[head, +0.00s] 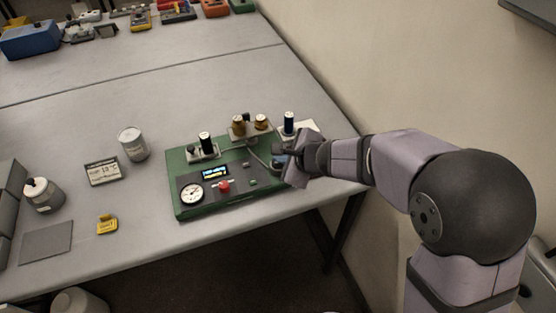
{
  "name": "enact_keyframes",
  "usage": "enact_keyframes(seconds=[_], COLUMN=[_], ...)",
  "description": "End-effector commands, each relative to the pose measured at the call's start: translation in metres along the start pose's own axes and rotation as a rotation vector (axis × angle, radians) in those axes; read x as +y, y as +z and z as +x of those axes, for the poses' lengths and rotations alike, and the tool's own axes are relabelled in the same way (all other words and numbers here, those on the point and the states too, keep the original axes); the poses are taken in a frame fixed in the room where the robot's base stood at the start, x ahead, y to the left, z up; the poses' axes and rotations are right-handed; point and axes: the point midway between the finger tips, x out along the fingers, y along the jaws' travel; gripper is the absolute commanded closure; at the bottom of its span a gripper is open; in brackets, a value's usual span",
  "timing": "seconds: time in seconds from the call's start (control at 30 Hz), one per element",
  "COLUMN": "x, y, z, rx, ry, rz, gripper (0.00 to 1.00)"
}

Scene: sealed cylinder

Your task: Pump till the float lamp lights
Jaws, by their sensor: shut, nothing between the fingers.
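A green-based apparatus (192,211) lies near the table's right front edge. Its dark panel carries a round white gauge (191,194), a small lit display (214,173) and a red knob (225,185). Black-topped cylinder parts (206,143) stand at its back left, two amber-brown pieces (238,125) sit on a grey bracket, and a dark blue cylinder (289,122) stands at the back right. My gripper (281,161) is shut and empty at the apparatus's right end, hiding what lies behind it. I cannot tell whether it touches anything, nor which part is the float lamp.
A blue box (30,40) and several tools stand far back. The wall is close on the right.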

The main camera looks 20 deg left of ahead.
Motion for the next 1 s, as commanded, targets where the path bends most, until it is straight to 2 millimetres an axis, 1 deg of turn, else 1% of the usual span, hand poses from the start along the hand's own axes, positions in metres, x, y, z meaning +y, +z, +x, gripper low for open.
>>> enact_keyframes(seconds=[0.33, 0.67, 1.0], x=[0.004, 0.004, -0.003], y=[-0.004, -0.004, 0.004], z=[0.004, 0.003, -0.007], rx=[0.004, 0.005, 0.005], ry=[0.004, 0.005, 0.005], rz=[0.000, 0.001, 0.000], gripper=[1.00, 1.00, 1.00])
